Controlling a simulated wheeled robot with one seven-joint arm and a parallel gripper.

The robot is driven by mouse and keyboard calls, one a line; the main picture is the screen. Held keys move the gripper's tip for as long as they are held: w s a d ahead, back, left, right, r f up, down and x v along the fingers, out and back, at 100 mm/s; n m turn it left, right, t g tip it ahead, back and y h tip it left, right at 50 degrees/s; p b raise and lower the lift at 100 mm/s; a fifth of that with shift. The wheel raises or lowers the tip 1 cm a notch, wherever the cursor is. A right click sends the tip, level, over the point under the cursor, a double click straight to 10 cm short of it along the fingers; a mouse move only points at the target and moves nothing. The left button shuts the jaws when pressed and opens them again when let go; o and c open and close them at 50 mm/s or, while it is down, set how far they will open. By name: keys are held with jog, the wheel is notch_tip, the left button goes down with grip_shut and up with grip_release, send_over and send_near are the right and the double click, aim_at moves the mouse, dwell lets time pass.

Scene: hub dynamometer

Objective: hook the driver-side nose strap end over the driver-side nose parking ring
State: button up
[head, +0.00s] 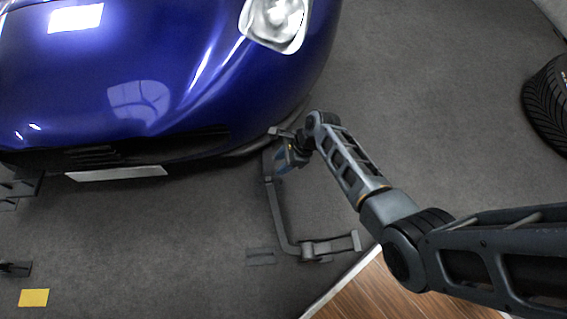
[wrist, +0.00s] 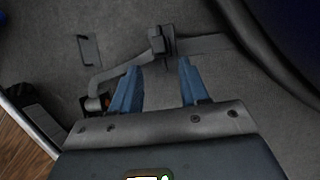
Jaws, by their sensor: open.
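My gripper (head: 290,157) is low beside the car's front corner. In the wrist view its two blue fingers (wrist: 160,68) are apart with nothing between them. A grey strap-like band (head: 276,212) runs along the floor from near my gripper, bends, and reaches a fitting (head: 312,250) by the wood floor. In the wrist view the band (wrist: 115,77) leads to a dark upright block (wrist: 161,40) just beyond the fingertips, apart from them. I cannot tell whether this block is the strap end or the parking ring. No hooked ring is clearly seen.
The blue car (head: 190,70) fills the upper left. A flat floor plate (head: 260,256) lies left of the band. A tyre (head: 547,105) stands at the far right. A yellow card (head: 33,297) lies lower left. Grey floor right of the car is clear.

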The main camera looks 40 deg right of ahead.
aim_at(268, 172)
jog(key=shift+b+x, duration=2.45)
jog(key=shift+b, duration=0.2)
jog(key=shift+b+x, duration=1)
jog(key=shift+x, duration=0.95)
jog(key=shift+s, duration=0.1)
jog(key=shift+c, duration=0.4)
grip_shut()
jog(key=shift+r+p, duration=0.75)
jog(key=shift+p, duration=0.3)
jog(key=shift+r+p, duration=1.9)
jog(key=shift+p, duration=0.3)
